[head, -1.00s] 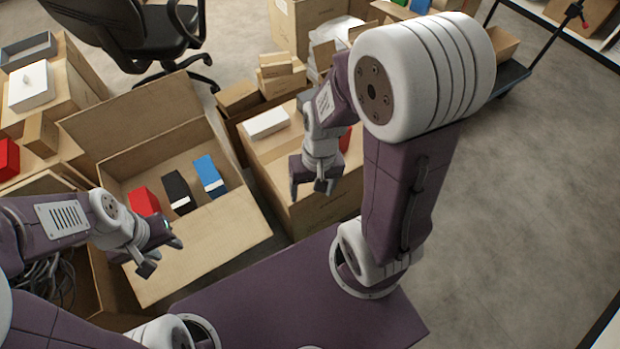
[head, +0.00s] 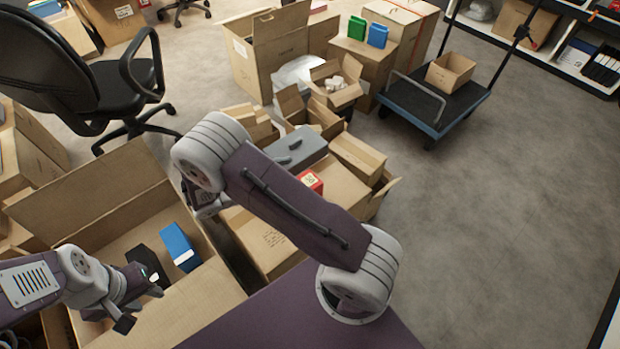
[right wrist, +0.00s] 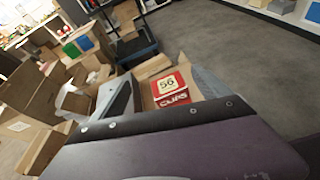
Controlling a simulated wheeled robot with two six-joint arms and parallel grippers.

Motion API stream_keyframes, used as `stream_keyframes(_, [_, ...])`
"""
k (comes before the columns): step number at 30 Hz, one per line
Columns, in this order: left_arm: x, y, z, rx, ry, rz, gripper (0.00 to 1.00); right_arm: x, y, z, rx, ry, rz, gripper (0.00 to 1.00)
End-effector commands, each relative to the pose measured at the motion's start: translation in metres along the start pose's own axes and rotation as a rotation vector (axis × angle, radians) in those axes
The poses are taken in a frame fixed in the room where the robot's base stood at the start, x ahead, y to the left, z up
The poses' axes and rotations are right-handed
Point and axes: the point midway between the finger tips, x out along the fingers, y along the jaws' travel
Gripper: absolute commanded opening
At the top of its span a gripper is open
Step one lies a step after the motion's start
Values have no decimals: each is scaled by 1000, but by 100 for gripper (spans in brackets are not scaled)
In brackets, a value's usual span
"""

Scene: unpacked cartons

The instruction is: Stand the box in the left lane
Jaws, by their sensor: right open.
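A red box with a white label (head: 310,181) sits on the carton right of my right arm. That gripper is open and apart from the box as far as I can tell; in the head view my right gripper (head: 206,204) is mostly hidden by my arm. A blue box (head: 180,246) and a black box (head: 143,262) stand in the open carton (head: 215,292). My left gripper (head: 138,306) is open and empty over its near side. I cannot make out a left lane.
A grey case (head: 298,148) lies behind the red box, among open cartons. Green (head: 357,27) and blue (head: 378,36) items stand on a farther carton. A cart (head: 430,100) carries a small open box. An office chair (head: 100,75) is at left. The right floor is clear.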

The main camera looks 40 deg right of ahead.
Motion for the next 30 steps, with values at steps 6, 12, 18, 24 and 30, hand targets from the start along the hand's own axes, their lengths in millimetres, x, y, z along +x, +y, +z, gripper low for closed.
stream_keyframes(6, [-5, 0, 0, 0, 0, 0, 36, -11, -23, -47, -176, -67, 92, 87])
stream_keyframes(12, [2, 0, 0, 0, 0, 0, 36, 0, -22, -49, -175, -62, 95, 87])
stream_keyframes(18, [9, 0, 1, 0, 0, 0, 36, 25, -19, -47, -174, -61, 95, 87])
stream_keyframes(24, [18, 0, 2, 0, 0, 0, 36, 41, -16, -48, -173, -61, 92, 87])
stream_keyframes(30, [30, -1, 3, 0, 0, 0, 36, 73, -10, -45, -172, -62, 92, 87])
